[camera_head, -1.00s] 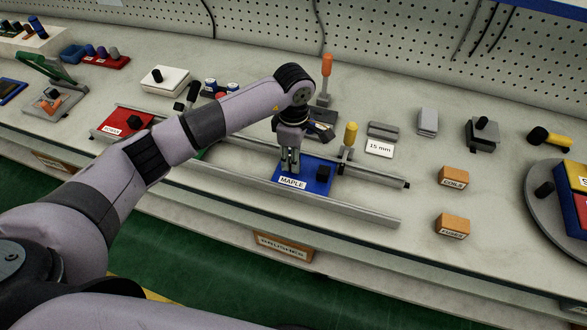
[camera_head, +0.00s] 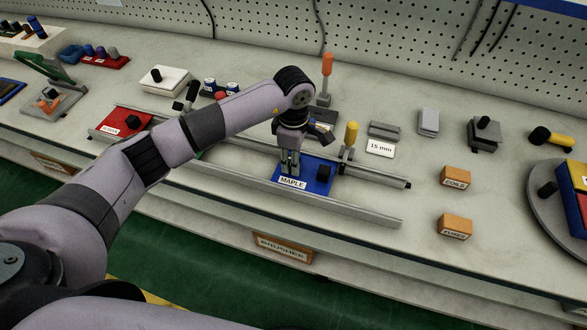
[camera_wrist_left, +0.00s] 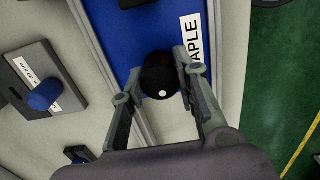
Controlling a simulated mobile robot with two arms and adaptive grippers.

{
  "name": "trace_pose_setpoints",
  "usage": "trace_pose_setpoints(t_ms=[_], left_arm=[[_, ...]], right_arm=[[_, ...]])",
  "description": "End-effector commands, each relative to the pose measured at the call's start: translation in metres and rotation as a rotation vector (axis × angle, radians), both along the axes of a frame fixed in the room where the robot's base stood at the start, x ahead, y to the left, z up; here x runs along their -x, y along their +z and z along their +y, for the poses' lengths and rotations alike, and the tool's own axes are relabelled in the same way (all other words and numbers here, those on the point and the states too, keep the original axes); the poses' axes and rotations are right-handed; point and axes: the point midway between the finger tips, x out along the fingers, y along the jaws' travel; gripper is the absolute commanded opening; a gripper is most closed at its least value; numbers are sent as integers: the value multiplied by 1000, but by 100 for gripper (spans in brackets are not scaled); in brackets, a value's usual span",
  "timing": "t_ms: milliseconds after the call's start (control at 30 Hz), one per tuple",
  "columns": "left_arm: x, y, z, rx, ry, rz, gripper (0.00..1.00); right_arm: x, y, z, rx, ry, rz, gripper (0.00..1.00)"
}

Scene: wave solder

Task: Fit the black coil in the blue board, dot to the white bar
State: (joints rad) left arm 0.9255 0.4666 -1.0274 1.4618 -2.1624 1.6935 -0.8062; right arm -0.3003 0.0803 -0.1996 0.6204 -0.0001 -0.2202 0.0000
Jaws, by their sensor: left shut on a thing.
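The blue board (camera_head: 316,186) lies in the rail fixture with a white MAPLE label on its front edge. It also shows in the left wrist view (camera_wrist_left: 150,24). My left gripper (camera_head: 289,172) points down over the board's left part. In the left wrist view my left gripper (camera_wrist_left: 160,88) is shut on the black coil (camera_wrist_left: 158,70), whose white dot faces the camera, on the side away from the board's far edge. I cannot tell whether the coil touches the board. A white bar cannot be made out. My right gripper is not in view.
A black block (camera_head: 323,173) stands on the board's right part. A yellow-handled clamp (camera_head: 350,135) is close to the right, and an orange-handled tool (camera_head: 326,75) behind. A red board (camera_head: 120,124) lies at the left. Two orange blocks (camera_head: 455,176) (camera_head: 454,225) stand at the right.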

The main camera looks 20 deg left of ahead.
Motion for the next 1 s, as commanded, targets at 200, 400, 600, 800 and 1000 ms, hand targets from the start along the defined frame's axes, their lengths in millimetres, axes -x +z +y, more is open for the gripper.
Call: trace_pose_setpoints(t_ms=[200,400,600,800,1000], left_arm=[[0,-3,0,0,0,0,0],[0,-3,0,0,0,1,32],[0,-3,0,0,0,0,45],[0,-3,0,0,0,0,52],[0,-2,0,0,0,0,52]], right_arm=[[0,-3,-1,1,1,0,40],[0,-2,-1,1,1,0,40],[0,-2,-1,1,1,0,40],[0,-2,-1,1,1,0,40],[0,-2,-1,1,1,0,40]])
